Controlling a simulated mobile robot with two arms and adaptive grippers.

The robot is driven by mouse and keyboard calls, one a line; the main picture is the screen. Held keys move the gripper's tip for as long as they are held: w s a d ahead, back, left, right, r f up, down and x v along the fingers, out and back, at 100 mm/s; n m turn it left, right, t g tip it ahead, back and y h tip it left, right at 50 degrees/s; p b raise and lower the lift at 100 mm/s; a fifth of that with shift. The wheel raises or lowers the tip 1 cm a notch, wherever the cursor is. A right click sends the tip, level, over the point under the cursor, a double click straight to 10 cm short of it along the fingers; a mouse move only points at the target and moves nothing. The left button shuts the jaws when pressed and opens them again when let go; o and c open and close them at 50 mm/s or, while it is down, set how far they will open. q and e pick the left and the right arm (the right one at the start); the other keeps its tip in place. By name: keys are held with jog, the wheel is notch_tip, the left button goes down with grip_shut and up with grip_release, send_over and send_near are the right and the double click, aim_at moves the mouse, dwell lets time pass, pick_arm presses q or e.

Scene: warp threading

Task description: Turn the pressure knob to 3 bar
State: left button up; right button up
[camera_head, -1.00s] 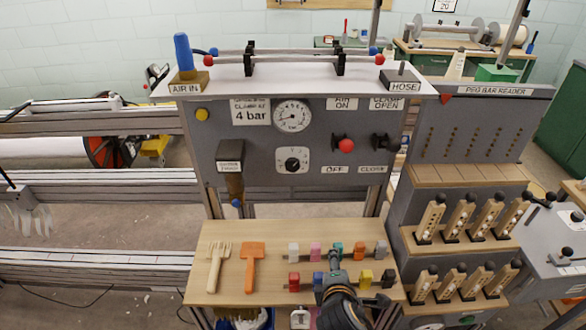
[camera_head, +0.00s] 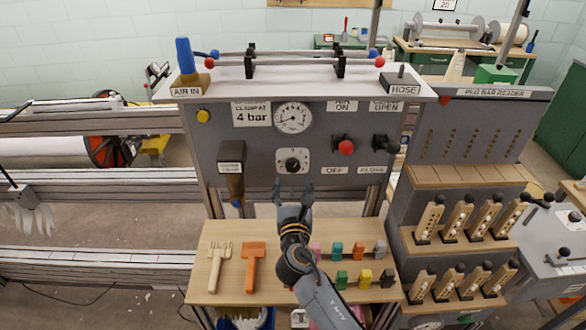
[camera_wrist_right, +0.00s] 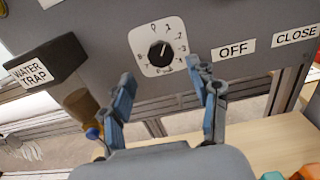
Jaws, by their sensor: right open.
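The pressure knob (camera_head: 293,164) is a small black dial on a white square plate with numbers around it, on the grey panel. It also shows in the right wrist view (camera_wrist_right: 161,54), its white mark pointing up and slightly right. A round gauge (camera_head: 293,117) sits above it, beside a label reading "4 bar" (camera_head: 252,114). My right gripper (camera_head: 293,185) is open and empty, just below and in front of the knob plate, fingers pointing at the panel. In the right wrist view its fingers (camera_wrist_right: 168,80) stand apart, either side of the knob, not touching it. My left gripper is not in view.
A red button (camera_head: 346,147) and a black lever (camera_head: 385,142) are right of the knob. The water trap (camera_head: 232,175) hangs to the left. The wooden shelf (camera_head: 215,285) below holds a comb, an orange tool and several coloured clips.

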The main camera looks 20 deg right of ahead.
aim_at(293, 167)
jog(key=x, duration=0.6)
jog(key=shift+w, duration=0.15)
jog(key=c, duration=1.2)
jog(key=shift+o, duration=0.2)
